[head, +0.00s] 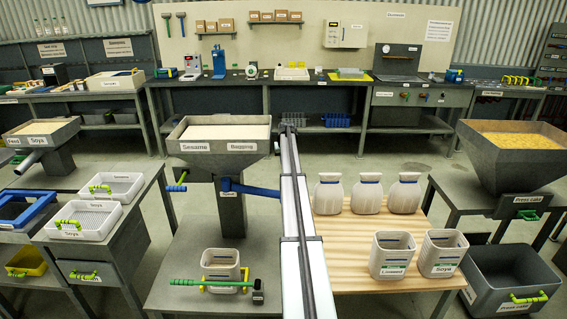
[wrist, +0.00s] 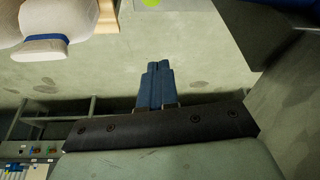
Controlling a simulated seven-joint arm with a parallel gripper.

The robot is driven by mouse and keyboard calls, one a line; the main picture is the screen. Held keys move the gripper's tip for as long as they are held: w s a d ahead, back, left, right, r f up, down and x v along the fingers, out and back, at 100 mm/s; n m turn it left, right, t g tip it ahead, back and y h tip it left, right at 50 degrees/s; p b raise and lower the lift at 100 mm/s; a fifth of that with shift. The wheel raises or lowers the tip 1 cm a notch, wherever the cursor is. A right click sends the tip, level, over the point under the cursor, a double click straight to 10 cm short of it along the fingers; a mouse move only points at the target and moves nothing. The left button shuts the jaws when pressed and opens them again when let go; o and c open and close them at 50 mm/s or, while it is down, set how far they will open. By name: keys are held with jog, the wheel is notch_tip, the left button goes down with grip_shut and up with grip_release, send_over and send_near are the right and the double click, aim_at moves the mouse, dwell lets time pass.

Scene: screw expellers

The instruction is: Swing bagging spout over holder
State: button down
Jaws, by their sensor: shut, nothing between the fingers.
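The blue bagging spout (head: 250,189) comes off the neck of the hopper marked Sesame and Bagging (head: 228,147). It points right, and its far end runs behind a pale upright bar. The holder (head: 213,283), with a green bar and yellow-green parts, stands on the grey table below the hopper. A beige container (head: 221,262) is at it; the spout is not above it. My gripper shows in the wrist view (wrist: 154,68) as two blue fingers shut together, empty, with grey floor beyond. I cannot make out my gripper in the head view.
Several beige containers, one a white jug (head: 328,193), stand on the wooden table (head: 350,235) at right. A jug also shows in the wrist view (wrist: 40,48). White trays (head: 92,220) sit at left. A grey bin (head: 510,280) stands at lower right.

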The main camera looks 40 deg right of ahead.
jog(key=shift+s+a+f, duration=0.1)
jog(key=shift+s+f, duration=0.05)
jog(key=shift+f, duration=1.3)
jog(key=shift+s+a+f, duration=0.1)
jog(key=shift+s+f, duration=0.05)
jog(key=shift+f, duration=1.25)
jog(key=shift+s+a+f, duration=0.1)
jog(key=shift+s+f, duration=0.05)
jog(key=shift+f, duration=1.3)
